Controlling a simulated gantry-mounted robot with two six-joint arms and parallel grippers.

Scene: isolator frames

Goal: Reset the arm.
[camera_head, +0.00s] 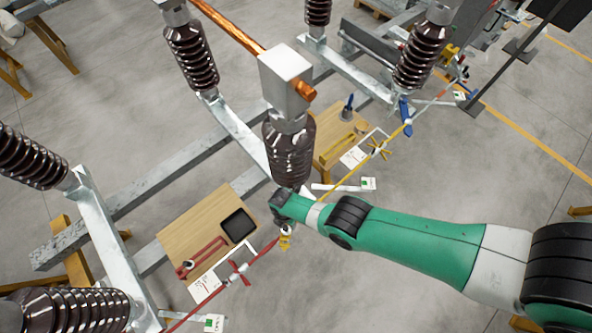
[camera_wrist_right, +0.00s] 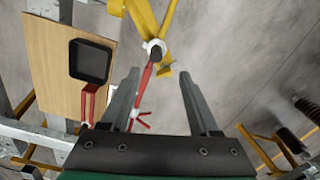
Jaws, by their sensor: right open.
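My right arm (camera_head: 415,240), green with dark joints, reaches in from the right in the head view. Its wrist end is in front of the central brown insulator's base. The right gripper (camera_wrist_right: 160,90) shows in the wrist view with its two grey fingers spread apart and nothing held between them. Past the fingertips is a yellow fitting (camera_wrist_right: 144,18) with a white ring (camera_wrist_right: 154,47), joined to a red rod (camera_wrist_right: 142,92). In the head view the gripper's fingers cannot be made out. My left arm and gripper are not in view.
Brown ribbed insulators (camera_head: 290,152) stand on grey steel beams (camera_head: 150,190). A wooden board (camera_head: 190,222) holds a black tray (camera_head: 238,226) and a red tool. Another board (camera_head: 330,130) lies behind. A yellow rod (camera_head: 340,180) runs up right. Bare floor (camera_head: 500,180) lies at the right.

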